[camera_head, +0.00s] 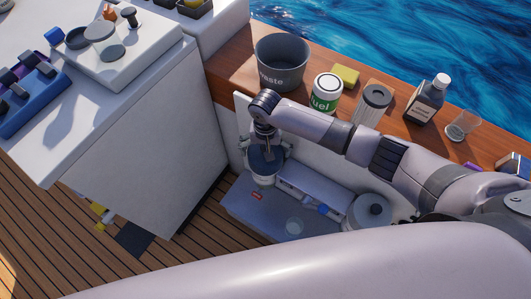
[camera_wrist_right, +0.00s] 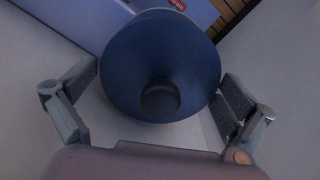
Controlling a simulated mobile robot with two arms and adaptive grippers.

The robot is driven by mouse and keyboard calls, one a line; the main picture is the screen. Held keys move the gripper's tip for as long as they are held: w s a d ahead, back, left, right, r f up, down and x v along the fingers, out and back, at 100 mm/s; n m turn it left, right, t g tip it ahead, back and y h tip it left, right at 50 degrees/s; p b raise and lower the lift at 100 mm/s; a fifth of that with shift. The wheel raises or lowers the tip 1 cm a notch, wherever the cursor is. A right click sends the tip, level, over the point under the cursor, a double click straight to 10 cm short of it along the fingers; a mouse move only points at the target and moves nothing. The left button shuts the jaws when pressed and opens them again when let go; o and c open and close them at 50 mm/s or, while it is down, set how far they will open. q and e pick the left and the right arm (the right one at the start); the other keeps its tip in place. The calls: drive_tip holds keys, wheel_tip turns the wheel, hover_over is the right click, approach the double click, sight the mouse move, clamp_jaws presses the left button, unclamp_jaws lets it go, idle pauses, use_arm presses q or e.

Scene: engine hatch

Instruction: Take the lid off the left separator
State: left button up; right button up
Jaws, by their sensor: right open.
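The left separator (camera_head: 262,180) stands in the engine hatch, a pale cylinder with a dark blue round lid (camera_head: 262,160) on it. In the right wrist view the lid (camera_wrist_right: 125,70) fills the middle, with a dark round knob (camera_wrist_right: 160,99) at its centre. My right gripper (camera_head: 267,148) is directly above the lid, pointing down. Its fingers are spread on either side of the lid, with gaps visible between them and the rim. It holds nothing. My left gripper is out of view.
A second separator with a grey lid (camera_head: 372,208) stands right in the hatch (camera_head: 245,205). A waste bin (camera_head: 281,75), fuel can (camera_head: 326,97), glass jar (camera_head: 374,102) and dark bottle (camera_head: 427,100) line the wooden ledge (camera_head: 232,62). A white counter (camera_head: 130,125) stands left.

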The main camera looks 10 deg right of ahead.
drive_tip(key=shift+f, duration=0.55)
drive_tip(key=c, duration=0.9)
